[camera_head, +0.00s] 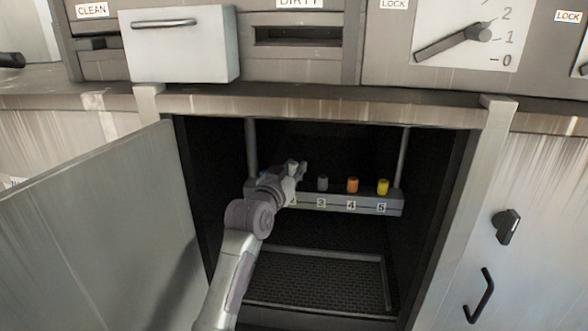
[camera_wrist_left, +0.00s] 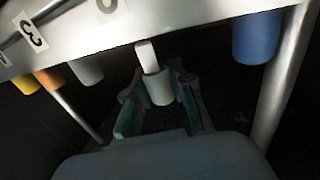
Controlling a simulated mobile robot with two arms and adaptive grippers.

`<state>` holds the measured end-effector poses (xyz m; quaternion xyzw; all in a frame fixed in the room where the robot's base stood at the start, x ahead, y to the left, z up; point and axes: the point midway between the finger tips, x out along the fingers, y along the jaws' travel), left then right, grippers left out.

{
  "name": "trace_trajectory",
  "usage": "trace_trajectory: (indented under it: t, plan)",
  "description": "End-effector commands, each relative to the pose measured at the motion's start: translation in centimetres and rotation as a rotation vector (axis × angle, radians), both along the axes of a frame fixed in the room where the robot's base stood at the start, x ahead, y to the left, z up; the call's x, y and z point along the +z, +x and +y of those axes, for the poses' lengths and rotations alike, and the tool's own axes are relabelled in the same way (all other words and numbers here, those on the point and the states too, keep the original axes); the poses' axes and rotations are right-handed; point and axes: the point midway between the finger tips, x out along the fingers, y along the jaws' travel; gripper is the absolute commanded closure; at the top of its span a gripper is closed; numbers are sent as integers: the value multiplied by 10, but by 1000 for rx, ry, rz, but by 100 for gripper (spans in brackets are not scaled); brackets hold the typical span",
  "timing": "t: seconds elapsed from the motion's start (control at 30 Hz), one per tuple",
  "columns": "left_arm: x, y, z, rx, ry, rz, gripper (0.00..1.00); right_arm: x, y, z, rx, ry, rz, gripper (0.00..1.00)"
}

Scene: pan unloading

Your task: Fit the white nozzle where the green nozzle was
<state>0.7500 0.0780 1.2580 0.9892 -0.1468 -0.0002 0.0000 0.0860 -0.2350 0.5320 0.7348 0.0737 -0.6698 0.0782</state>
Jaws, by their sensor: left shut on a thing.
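The white nozzle (camera_wrist_left: 158,88) is upright between the fingers of my left gripper (camera_wrist_left: 157,103), which is shut on it. In the wrist view its narrow end overlaps the lower edge of the nozzle bar (camera_wrist_left: 205,22); I cannot tell whether it is seated in it. In the head view my left gripper (camera_head: 297,168) is inside the open cabinet at the bar (camera_head: 335,203), near position 2, left of the grey nozzle (camera_head: 322,184). The nozzle in it shows only as a small pale spot. No green nozzle is visible. My right gripper is not in view.
An orange nozzle (camera_head: 352,185) and a yellow nozzle (camera_head: 383,187) stand at positions 4 and 5. A blue nozzle (camera_wrist_left: 257,38) is on the bar's other side. Posts flank the bar. A mesh tray (camera_head: 315,252) lies below. The cabinet door (camera_head: 95,235) stands open at left.

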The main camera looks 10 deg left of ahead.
Motion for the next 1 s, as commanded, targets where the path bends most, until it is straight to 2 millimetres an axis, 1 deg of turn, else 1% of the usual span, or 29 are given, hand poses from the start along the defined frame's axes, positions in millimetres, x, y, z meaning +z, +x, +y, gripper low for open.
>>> trace_trajectory:
  t: [1.0]
  plan:
    - [-15, 0, 0, 0, 0, 0, 100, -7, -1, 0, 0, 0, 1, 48]
